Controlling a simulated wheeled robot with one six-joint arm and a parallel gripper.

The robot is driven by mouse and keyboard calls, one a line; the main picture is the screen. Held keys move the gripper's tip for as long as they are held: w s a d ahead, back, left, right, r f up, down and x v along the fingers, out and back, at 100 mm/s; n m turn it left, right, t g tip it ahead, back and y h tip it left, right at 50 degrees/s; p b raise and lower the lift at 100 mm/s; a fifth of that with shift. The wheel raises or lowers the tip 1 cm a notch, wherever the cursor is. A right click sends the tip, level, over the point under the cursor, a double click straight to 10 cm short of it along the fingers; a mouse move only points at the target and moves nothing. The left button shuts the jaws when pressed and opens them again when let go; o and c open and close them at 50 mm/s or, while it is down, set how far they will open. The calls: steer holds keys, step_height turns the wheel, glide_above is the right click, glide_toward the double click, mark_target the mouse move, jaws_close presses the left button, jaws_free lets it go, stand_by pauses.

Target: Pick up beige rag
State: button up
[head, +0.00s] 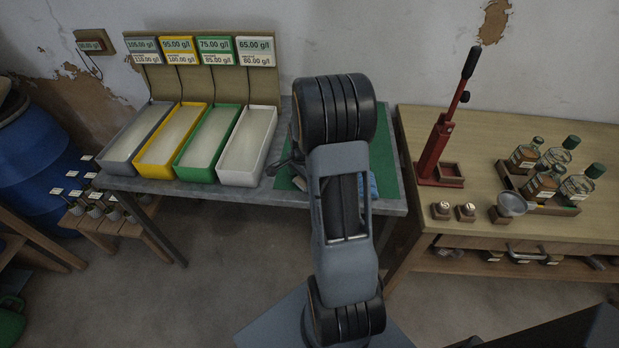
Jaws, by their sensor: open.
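I cannot make out a beige rag in the head view; my own arm covers the middle of the grey table (398,203) and the green mat (283,183) on it. A small piece of blue cloth (373,187) shows at the right edge of my arm, on the mat side of the table. Dark parts of my gripper (285,164) stick out to the left of my arm, low over the mat. Most of the gripper is hidden behind the arm, and I see nothing held in the visible part.
Grey, yellow, green and white trays (247,150) stand left of the mat, with concentration signs (216,50) behind. To the right, a wooden bench (420,150) carries a red lever press (440,145) and several bottles (560,155). A blue barrel (40,160) stands far left.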

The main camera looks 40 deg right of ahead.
steer(key=shift+f, duration=0.1)
steer(key=c, duration=1.1)
